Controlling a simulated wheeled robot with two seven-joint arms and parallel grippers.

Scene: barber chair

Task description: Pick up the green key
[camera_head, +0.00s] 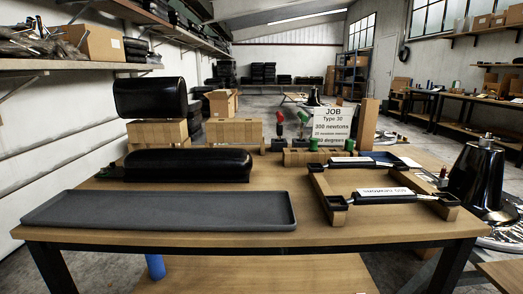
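Small green-topped tools stand in a wooden rack at the back of the table. One green piece (313,144) and another green piece (349,145) sit low in the wooden block (298,157). A taller green-headed tool (303,118) stands upright behind them, left of the job sign. They are small in the picture, and I cannot tell which is the green key. Neither of my grippers shows in the head view.
The wooden table (250,233) carries a grey tray (160,209) and a black cushion (190,165). A wooden frame (322,187) holds black-ended bars at right. A red-headed tool (279,117) and a job sign (335,126) stand at the back. A black cone (475,177) stands at right.

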